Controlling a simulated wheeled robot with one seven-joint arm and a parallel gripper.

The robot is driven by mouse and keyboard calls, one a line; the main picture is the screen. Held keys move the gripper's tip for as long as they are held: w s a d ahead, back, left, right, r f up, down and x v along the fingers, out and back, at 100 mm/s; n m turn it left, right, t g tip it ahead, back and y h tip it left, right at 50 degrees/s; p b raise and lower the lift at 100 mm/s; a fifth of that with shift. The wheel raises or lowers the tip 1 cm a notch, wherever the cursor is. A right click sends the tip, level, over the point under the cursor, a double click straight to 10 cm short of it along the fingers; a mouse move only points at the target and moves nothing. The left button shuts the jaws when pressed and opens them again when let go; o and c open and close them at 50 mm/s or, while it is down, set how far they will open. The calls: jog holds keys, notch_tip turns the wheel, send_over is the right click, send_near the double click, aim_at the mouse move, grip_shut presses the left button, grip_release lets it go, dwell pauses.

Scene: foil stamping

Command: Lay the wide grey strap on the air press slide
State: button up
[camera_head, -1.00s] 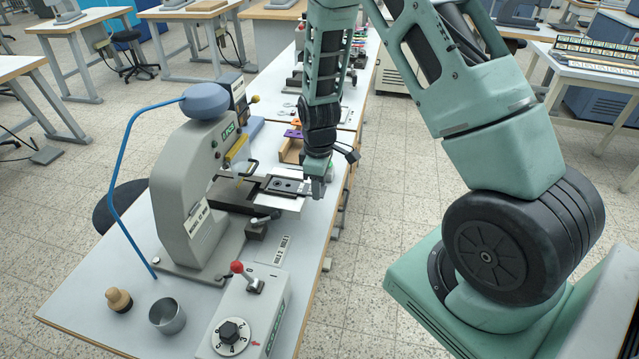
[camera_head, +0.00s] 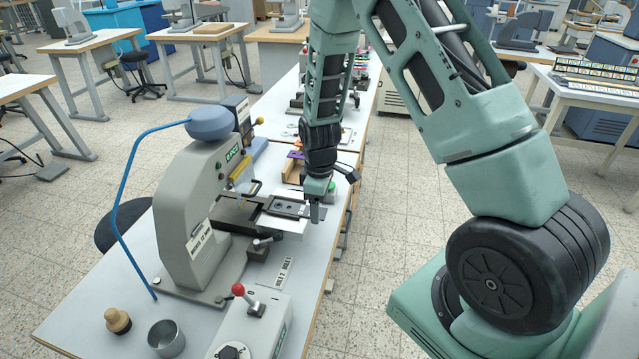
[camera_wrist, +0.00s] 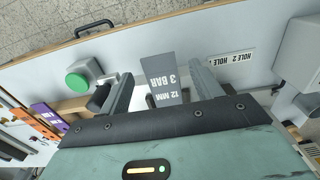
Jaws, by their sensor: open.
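The air press (camera_head: 190,195) is a grey C-shaped machine on the long bench. Its slide (camera_head: 292,226) reaches out to the right as a pale plate with a dark fixture on top. My gripper (camera_head: 318,215) is at the slide's outer end. In the wrist view my gripper (camera_wrist: 162,84) is open. A flat grey piece printed "12 MM 3 BAR" (camera_wrist: 158,72) shows between the spread fingers, apart from both. It looks like the wide grey strap, but I cannot tell whether it rests on the slide. Its near end is hidden by my gripper body.
A control box with a red-knobbed lever (camera_head: 252,305) stands at the bench front. A metal cup (camera_head: 166,338) and wooden knob (camera_head: 118,320) are at front left. A green button (camera_wrist: 78,82) and purple and orange pieces (camera_wrist: 45,122) lie near the gripper.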

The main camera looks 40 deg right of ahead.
notch_tip(320, 180, up, 17)
jog(key=b, duration=0.2)
dwell(0.7)
